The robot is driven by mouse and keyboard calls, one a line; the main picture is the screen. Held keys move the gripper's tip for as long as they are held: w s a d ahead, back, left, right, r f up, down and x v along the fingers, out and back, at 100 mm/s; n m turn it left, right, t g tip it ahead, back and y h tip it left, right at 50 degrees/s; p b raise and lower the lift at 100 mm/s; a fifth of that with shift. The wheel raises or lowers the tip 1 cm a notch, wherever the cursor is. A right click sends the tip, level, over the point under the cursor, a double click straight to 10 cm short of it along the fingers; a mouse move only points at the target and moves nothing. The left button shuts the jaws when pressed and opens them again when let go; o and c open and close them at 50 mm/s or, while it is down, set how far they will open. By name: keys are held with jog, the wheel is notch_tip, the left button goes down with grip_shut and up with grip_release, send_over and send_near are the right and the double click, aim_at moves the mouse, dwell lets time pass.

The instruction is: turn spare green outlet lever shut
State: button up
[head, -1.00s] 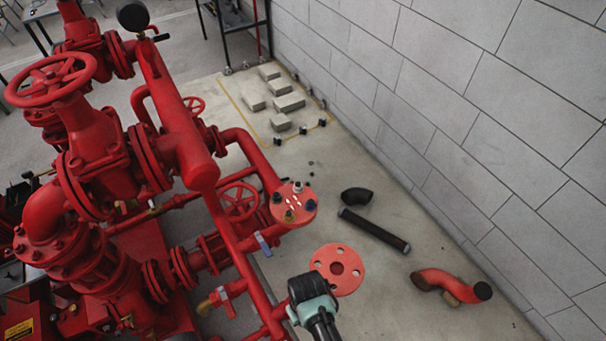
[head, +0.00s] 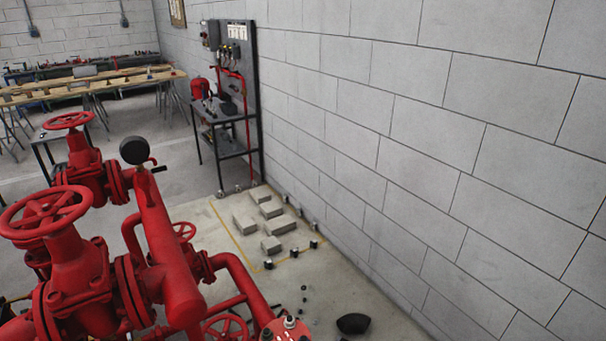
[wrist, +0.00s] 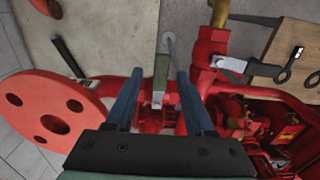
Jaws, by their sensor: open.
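My gripper (wrist: 160,88) shows in the wrist view with its two blue-grey fingers apart. A narrow grey-green lever (wrist: 161,73) lies between the fingertips in the picture, with a gap on each side. It is in front of red piping, and I cannot tell how deep it sits between the fingers. Its colour is dull, so I cannot be sure it is the spare green outlet lever. In the head view neither my gripper nor this lever shows.
A red flange disc (wrist: 52,118) is close to the left of my gripper. A silver lever on a red valve (wrist: 232,65) is to the right. In the head view, the red pumpset (head: 165,245) stands left of the block wall (head: 430,130), with concrete blocks (head: 250,222) on the floor.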

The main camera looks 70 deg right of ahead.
notch_tip(320, 180, up, 13)
jog(key=shift+b, duration=0.3)
dwell(0.8)
